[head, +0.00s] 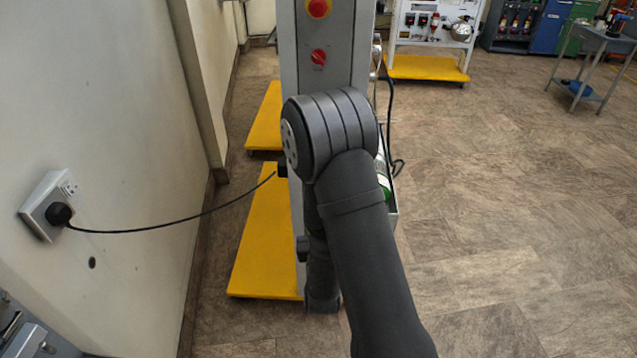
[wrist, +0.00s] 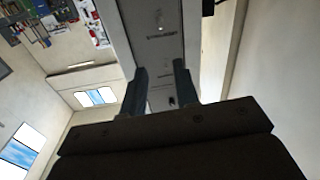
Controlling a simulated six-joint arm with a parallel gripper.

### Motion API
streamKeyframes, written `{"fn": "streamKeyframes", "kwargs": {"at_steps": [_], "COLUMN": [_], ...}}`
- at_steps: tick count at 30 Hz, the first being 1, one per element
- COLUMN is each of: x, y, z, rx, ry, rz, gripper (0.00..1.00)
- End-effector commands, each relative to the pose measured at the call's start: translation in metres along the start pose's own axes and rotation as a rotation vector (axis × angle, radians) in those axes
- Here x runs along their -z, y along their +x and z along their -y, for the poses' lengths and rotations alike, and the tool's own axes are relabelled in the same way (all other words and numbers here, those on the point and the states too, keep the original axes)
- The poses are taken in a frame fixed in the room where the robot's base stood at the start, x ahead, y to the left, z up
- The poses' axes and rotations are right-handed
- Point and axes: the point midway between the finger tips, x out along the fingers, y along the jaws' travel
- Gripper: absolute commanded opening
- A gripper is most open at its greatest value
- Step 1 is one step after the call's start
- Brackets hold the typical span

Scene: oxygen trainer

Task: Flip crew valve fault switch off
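My gripper (wrist: 160,67) shows in the wrist view with its two dark fingers apart and nothing between them. Beyond the fingers is a grey panel (wrist: 155,50) with small dark marks or fittings, too small to tell apart. In the head view the trainer's grey narrow side (head: 343,60) stands upright behind my arm. It carries a red round button on a yellow base (head: 318,8) and a red rotary knob (head: 319,57) below it. My gripper is hidden in the head view. I cannot make out the crew valve fault switch in either view.
The trainer stands on yellow base plates (head: 264,240). A black cable (head: 170,226) runs from a wall socket (head: 50,205) at the left to the trainer. Another training stand (head: 428,68) and a small table (head: 604,42) are at the back. The floor at the right is clear.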

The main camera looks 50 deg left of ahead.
Motion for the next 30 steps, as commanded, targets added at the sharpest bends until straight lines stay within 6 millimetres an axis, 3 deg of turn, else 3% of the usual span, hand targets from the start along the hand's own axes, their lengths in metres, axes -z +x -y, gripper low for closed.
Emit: {"fn": "streamKeyframes", "kwargs": {"at_steps": [4,8,24,30], "x": [-0.006,-0.006,-0.005,-0.005], "y": [-0.009,0.004,0.117,0.149], "z": [-0.001,-0.001,0.001,0.002], "rx": [0.016,0.014,0.014,0.014], "ry": [-0.079,-0.083,-0.08,-0.08], "rz": [-0.003,-0.005,-0.006,-0.004], "gripper": [0.28,0.28,0.28,0.28]}}
